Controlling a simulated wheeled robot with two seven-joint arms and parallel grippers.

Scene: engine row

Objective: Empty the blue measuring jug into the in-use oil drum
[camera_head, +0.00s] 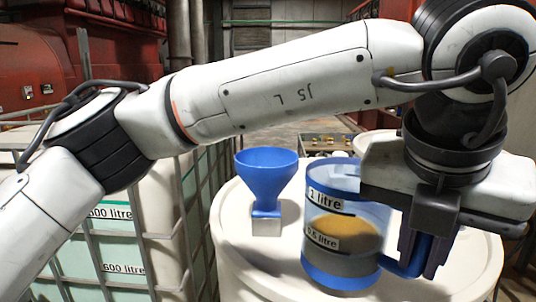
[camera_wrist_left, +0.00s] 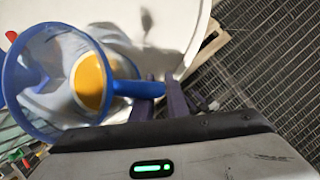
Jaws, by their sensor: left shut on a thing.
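The blue measuring jug (camera_head: 340,192) is clear with a blue rim, base and handle, and labels reading 1 litre and 0.5 litre. Amber liquid (camera_head: 345,233) lies in it near the 0.5 litre label. It looks upright, and the liquid also shows in the left wrist view (camera_wrist_left: 90,85). My left gripper (camera_head: 423,250) is shut on the jug's blue handle (camera_head: 402,267), at the jug's right. A blue funnel (camera_head: 266,172) stands on a pale block on a white drum (camera_head: 232,235), left of the jug. I cannot tell whether the jug's base touches the drum top. My right gripper is out of view.
A caged tank (camera_head: 112,268) with 600 litre labels stands at the left. Red machinery (camera_head: 32,58) is behind it. Another pale round top (camera_head: 372,142) shows behind the jug. Grating (camera_wrist_left: 270,90) lies beside the drum. My left arm crosses above the funnel in the head view.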

